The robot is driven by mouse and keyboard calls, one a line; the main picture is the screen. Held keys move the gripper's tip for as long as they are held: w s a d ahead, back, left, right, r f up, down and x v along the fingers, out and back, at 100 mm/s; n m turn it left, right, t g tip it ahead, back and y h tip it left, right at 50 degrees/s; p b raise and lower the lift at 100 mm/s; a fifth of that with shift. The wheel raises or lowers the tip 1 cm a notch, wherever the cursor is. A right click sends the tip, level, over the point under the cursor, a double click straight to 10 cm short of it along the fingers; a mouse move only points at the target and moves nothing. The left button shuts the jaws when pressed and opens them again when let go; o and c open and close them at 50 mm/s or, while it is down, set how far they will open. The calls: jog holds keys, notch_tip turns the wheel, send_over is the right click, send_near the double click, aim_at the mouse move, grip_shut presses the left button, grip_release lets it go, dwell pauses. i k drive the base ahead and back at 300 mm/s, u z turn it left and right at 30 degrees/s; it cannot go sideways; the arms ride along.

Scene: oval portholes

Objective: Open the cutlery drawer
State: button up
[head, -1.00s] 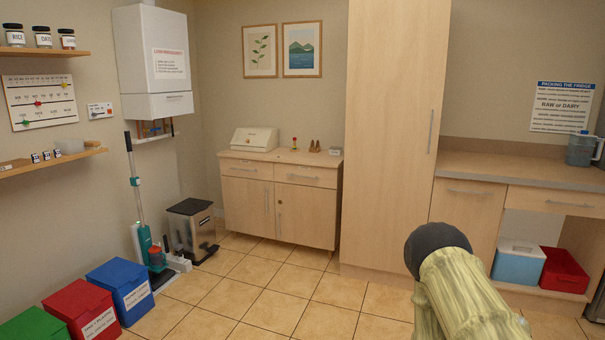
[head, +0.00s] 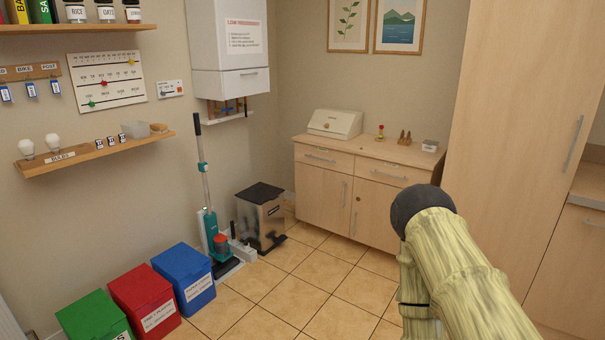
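A light wooden sideboard (head: 324,200) stands against the back wall in the head view. It has two drawers side by side at the top, a left drawer (head: 322,157) and a right drawer (head: 392,174), each with a bar handle. Both look shut. Two doors are below them. I cannot read any label that tells which drawer holds cutlery. My arm, in a pale striped cover with a dark round end, fills the lower right and hides part of the sideboard's right side. My gripper is not in view.
A bread bin (head: 335,123) and small items stand on the sideboard. A pedal bin (head: 261,216) and a vacuum cleaner (head: 212,215) stand to its left. Blue (head: 184,277), red (head: 145,302) and green (head: 95,320) bins line the left wall. Tiled floor (head: 300,285) ahead is clear.

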aim_at(395, 174)
jog(key=u, duration=0.15)
jog(key=i, duration=2.2)
jog(key=z, duration=0.5)
jog(key=i, duration=1.2)
jog(key=z, duration=0.35)
